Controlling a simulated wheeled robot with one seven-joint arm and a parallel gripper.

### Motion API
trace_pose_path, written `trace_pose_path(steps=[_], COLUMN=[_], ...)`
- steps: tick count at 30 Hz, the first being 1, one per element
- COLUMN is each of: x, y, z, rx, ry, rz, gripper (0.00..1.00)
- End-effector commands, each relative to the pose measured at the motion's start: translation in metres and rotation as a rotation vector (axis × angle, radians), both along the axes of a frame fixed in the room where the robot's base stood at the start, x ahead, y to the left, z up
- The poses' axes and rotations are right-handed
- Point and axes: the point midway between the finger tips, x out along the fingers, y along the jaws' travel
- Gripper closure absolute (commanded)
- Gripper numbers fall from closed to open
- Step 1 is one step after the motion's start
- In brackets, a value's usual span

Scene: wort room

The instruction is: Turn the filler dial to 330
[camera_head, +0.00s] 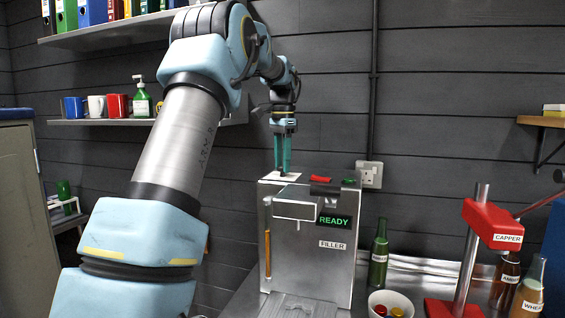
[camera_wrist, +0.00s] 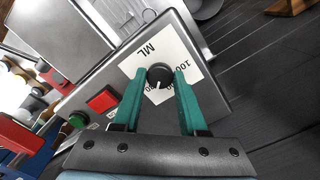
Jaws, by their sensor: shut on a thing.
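The filler (camera_head: 311,245) is a metal box with a green "READY" display and a "FILLER" label. Its dial (camera_wrist: 159,76) is a round black knob with a white pointer line, set on a white scale card (camera_wrist: 188,50) marked "ML" on the filler's top. The pointer points towards the gripper side in the wrist view. Some scale numbers are hidden by the fingers, so I cannot read the setting. My gripper (camera_head: 283,172) points down over the filler's top. Its green fingers, also in the wrist view (camera_wrist: 157,88), are shut on the dial, one on each side.
A red button (camera_wrist: 102,100) and a green button (camera_wrist: 78,120) sit beside the dial on the filler's top. A green bottle (camera_head: 378,255), a bowl of caps (camera_head: 391,296) and the red capper (camera_head: 492,224) stand to the right. A shelf (camera_head: 140,122) with mugs is behind my arm.

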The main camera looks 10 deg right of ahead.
Motion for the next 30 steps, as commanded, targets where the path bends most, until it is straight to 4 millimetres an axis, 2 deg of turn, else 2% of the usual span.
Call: trace_pose_path(steps=[12,28,29,30], x=[0.0,-0.0001,-0.0001,-0.0001], y=[0.0002,0.0002,0.0002,0.0002], z=[-0.0007,-0.0008,-0.0008,-0.0008], rx=[0.0,0.001,0.001,0.001], ry=[0.001,0.001,0.001,0.001], rz=[-0.181,-0.205,-0.205,-0.204], gripper=[1.0,1.0,0.57,0.53])
